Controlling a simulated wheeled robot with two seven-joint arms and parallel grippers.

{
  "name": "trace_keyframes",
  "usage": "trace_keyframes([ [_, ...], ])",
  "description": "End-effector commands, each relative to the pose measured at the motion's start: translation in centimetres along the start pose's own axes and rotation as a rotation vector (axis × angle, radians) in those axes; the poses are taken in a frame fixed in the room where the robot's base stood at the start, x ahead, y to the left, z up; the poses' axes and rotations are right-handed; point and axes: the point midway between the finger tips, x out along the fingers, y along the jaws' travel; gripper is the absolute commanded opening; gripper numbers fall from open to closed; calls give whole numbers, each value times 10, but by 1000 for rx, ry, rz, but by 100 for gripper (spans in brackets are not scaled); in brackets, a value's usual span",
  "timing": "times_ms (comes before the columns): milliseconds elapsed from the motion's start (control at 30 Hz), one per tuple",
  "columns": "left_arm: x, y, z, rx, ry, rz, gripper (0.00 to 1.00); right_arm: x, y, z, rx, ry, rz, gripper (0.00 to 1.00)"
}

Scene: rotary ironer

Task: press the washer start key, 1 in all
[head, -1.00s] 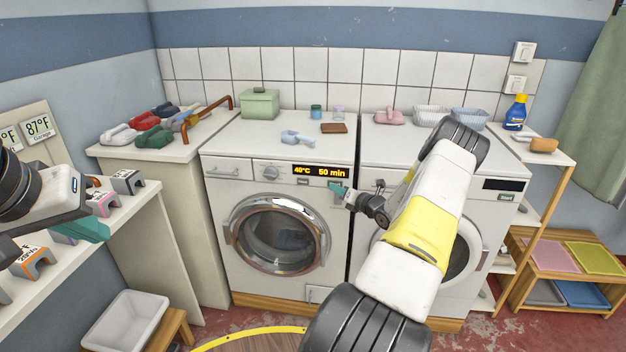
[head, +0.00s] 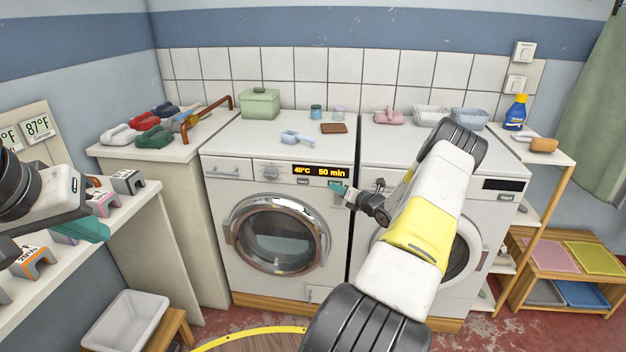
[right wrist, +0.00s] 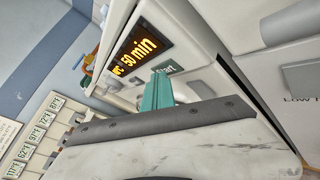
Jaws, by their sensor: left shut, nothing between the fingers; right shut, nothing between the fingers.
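The washer (head: 222,190) is the left white machine, with a lit display (head: 320,172) reading 40°C and 50 min. In the right wrist view the display (right wrist: 140,48) is close, and a key marked Start (right wrist: 168,69) shows just below its right end, partly behind the fingertips. My right gripper (head: 338,187) is shut and empty, its teal tips (right wrist: 158,88) at the panel by this key. I cannot tell whether they touch it. My left gripper (head: 92,230) is shut and empty at the far left, by the shelf.
A second machine (head: 500,225) with its own Start key stands to the right, partly behind my right arm. A blue scoop (head: 296,137), a brown block (head: 334,128) and a green box (head: 260,103) lie on the washer top. A white tub (head: 125,318) stands lower left.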

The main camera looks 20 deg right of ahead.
Motion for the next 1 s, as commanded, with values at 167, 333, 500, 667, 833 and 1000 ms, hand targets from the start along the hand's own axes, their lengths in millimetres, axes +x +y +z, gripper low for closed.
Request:
trace_keyframes([
  [167, 0, 0, 0, 0, 0, 0, 0, 0, 0, 0, 0, -1, 0, 0],
  [333, 0, 0, 0, 0, 0, 0, 0, -3, 2, -2, 0, -1, 1, 0],
  [500, 0, 0, 0, 0, 0, 0, 0, -10, 7, -7, 1, 0, 1, 0],
  [667, 0, 0, 0, 0, 0, 0, 0, -12, 9, -8, 0, -1, 0, 0],
  [833, 0, 0, 0, 0, 0, 0, 0, -12, 9, -8, 0, -1, 0, 0],
  [1000, 0, 0, 0, 0, 0, 0, 0, -17, 12, -12, 1, 0, 0, 0],
])
